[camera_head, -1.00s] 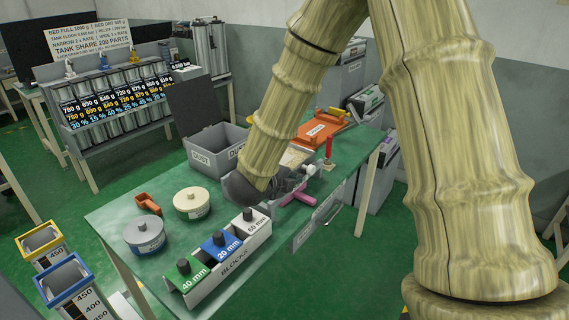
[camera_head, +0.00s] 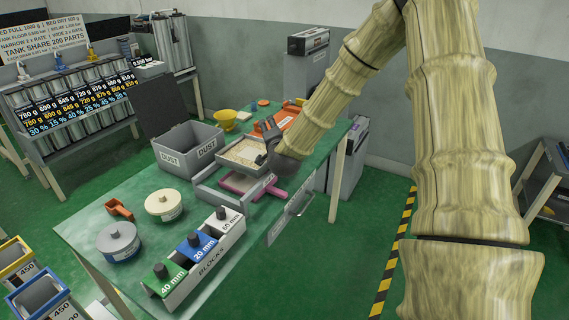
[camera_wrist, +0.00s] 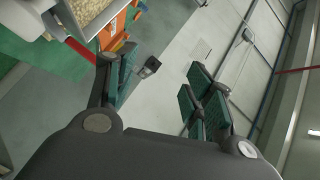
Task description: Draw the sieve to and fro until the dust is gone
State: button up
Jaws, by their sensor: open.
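The sieve (camera_head: 228,160), a grey-walled box with pale grainy material in it, stands on the green table toward its right side.
The grey dust bin (camera_head: 185,152) stands left of the sieve. A yellow bowl (camera_head: 224,119) and an orange tray (camera_head: 287,119) are behind it. Two round tins (camera_head: 164,204), an orange scoop (camera_head: 119,209) and the blocks rack (camera_head: 208,258) occupy the front. Green table shows between them.

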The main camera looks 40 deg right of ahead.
jog(key=s+d+f+n+t+y+p, duration=0.2)
jog(key=s+d+f+n+t+y, duration=0.15)
jog(key=d+n+y, duration=0.55)
jog(key=s+a+f+n+g+y+p, duration=0.2)
jog(key=s+f+n+y, duration=0.3)
jog(key=s+f+n, duration=0.7)
jog(key=w+a+r+n, duration=0.1)
jog(key=w+a, duration=0.1)
jog(key=w, duration=0.4)
jog(key=w+a+r+n, duration=0.1)
jog(key=w+a, duration=0.1)
jog(key=w, duration=0.3)
jog(key=shift+w+a+r, duration=0.25)
jog(key=shift+w+r, duration=0.1)
jog(key=shift+w, duration=0.05)
